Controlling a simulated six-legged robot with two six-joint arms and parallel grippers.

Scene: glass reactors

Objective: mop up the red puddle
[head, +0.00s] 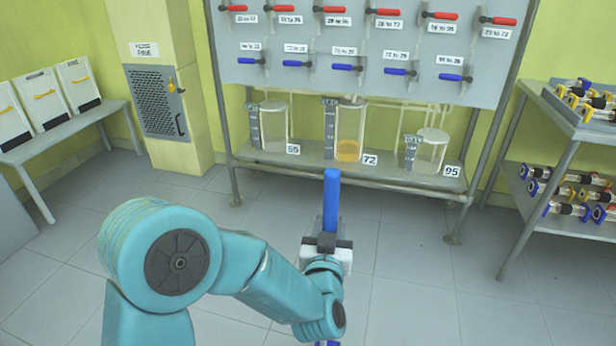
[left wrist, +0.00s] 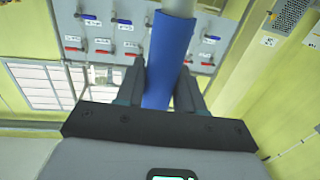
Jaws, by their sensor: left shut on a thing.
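My left gripper (head: 328,246) is shut on a blue handle (head: 331,195), which stands up in front of the reactor rack. In the left wrist view, the blue handle (left wrist: 169,55) runs up between the two dark fingers of the gripper (left wrist: 161,88), with a pale shaft above it. The lower part of the tool is mostly hidden behind my arm and the frame edge. I cannot see a mop head. No red puddle shows on the visible grey floor. My right gripper is not in view.
A rack panel (head: 400,100) with red and blue valves stands ahead, over glass vessels; the middle vessel (head: 348,125) holds orange liquid. A bench (head: 70,130) with white containers is at left. A metal shelf (head: 560,115) is at right. The floor (head: 420,280) between is clear.

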